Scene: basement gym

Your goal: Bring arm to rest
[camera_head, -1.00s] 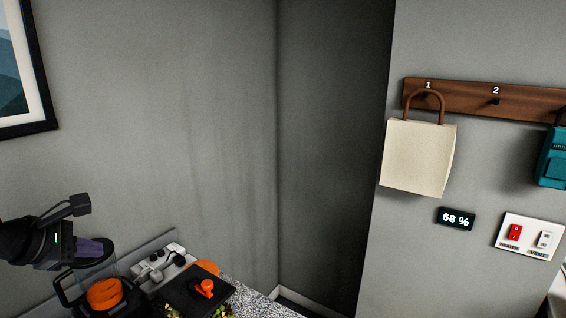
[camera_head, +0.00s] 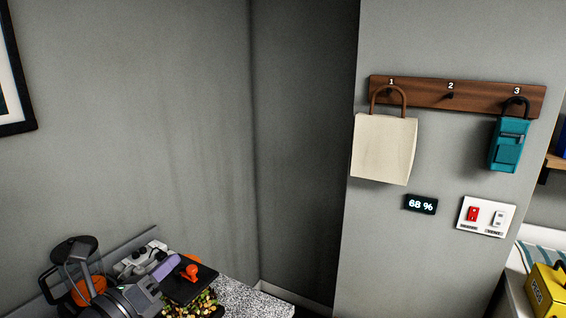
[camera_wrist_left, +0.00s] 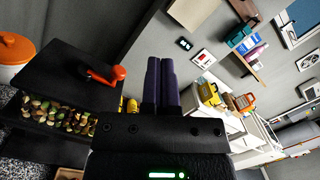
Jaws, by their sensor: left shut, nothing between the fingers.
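My left gripper (camera_head: 166,270) is at the lower left of the head view, in front of the counter items. Its purple fingers also show in the left wrist view (camera_wrist_left: 160,84), lying side by side, shut and empty. In the head view they overlap the black box with the orange-red handle (camera_head: 190,271); I cannot tell whether they touch it. My right gripper is not in view.
A cream bag (camera_head: 384,148) and a teal case (camera_head: 509,146) hang from a wooden hook rack (camera_head: 455,95). Red and white switches (camera_head: 486,216) are below. A yellow case (camera_head: 548,292) stands at right.

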